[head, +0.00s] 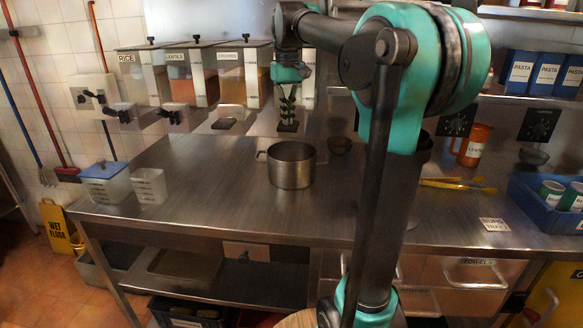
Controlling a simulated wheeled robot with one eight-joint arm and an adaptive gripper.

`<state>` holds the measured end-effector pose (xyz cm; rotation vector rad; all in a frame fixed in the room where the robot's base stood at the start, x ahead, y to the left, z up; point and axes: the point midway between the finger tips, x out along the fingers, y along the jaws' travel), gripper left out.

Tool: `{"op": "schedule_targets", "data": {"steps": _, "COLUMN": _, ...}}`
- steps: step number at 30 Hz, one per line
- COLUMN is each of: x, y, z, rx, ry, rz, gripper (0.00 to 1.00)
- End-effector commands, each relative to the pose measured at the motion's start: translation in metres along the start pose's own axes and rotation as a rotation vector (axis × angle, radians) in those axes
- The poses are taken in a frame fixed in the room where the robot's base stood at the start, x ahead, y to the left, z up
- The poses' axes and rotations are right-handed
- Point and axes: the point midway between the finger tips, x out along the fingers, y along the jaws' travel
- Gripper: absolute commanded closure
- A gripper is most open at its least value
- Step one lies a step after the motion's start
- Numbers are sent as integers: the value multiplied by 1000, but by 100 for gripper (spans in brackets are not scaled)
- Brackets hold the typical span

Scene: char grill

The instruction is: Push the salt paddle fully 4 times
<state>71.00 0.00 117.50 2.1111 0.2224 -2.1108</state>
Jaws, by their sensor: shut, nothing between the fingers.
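I cannot pick out a paddle labelled salt; my arm covers part of the wall. Bin dispensers with black-and-grey outlets hang on the wall, among them rice (128,78) and lentils (180,80). My gripper (287,126) points down, shut and empty, in front of the dispenser row at the right end. It is above and behind a steel pot (291,168) on the steel counter (215,190).
Two clear tubs, one blue-lidded (105,185), stand at the counter's left end. An orange jug (472,147), yellow tongs (455,184) and a blue crate (540,205) are at the right. The counter's left-middle is clear.

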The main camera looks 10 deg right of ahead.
Motion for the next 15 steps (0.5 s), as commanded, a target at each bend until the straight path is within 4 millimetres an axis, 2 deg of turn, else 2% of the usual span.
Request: {"op": "schedule_targets", "data": {"steps": 15, "x": -26, "y": 0, "z": 0, "rx": 0, "ry": 0, "rz": 0, "gripper": 100}}
